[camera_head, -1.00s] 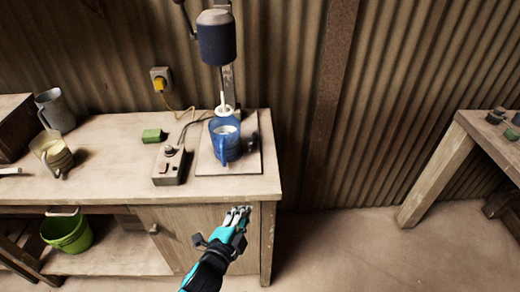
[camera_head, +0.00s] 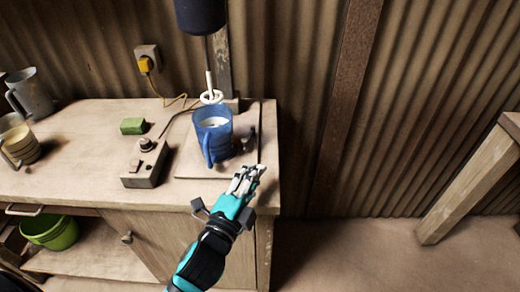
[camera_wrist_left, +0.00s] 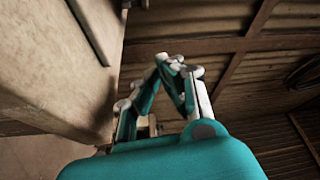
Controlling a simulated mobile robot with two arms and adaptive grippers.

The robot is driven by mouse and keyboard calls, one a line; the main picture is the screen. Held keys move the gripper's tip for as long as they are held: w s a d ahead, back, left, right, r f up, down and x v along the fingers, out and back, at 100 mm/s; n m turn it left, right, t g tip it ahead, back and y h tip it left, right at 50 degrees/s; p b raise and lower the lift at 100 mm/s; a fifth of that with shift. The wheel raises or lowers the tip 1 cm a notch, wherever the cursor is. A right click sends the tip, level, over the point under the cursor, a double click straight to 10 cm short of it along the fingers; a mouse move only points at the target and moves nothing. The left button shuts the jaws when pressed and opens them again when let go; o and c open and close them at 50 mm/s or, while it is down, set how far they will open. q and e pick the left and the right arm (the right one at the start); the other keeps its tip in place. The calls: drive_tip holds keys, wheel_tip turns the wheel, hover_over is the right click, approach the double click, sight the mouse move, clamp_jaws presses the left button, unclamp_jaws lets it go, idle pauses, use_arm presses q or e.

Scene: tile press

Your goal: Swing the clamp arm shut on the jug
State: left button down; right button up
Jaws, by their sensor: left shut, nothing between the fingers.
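The blue jug (camera_head: 213,140) stands upright on a flat board (camera_head: 195,168) under the mixer-like press and holds something pale. A small dark part (camera_head: 243,137), which looks like the clamp arm, is just right of the jug; its exact position is hard to tell. My left gripper (camera_head: 252,172) is shut and empty near the board's front right corner, apart from the jug and to the front right of it. Its closed fingers also show in the left wrist view (camera_wrist_left: 170,62), where neither jug nor clamp shows. My right gripper is not in view.
The press's dark head (camera_head: 201,14) and its ringed rod (camera_head: 210,95) hang above and behind the jug. A control box (camera_head: 145,163) and a green block (camera_head: 133,126) are to the left. The bench (camera_head: 75,160) ends just right of the board.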

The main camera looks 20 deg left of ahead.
sight(249, 137)
use_arm(q)
drive_tip(key=shift+w+f, duration=0.2)
drive_tip(key=shift+f, duration=0.1)
drive_tip(key=shift+w, duration=0.2)
drive_tip(key=w, duration=0.6)
drive_tip(key=w+d+r+p, duration=0.1)
drive_tip(key=w, duration=0.2)
drive_tip(key=shift+d, duration=0.1)
drive_tip(key=a, duration=0.3)
drive_tip(key=shift+s+f, duration=0.15)
drive_tip(key=shift+f, duration=0.25)
drive_tip(key=shift+s+a+f, duration=0.1)
drive_tip(key=shift+a, duration=0.25)
drive_tip(key=shift+p, duration=0.3)
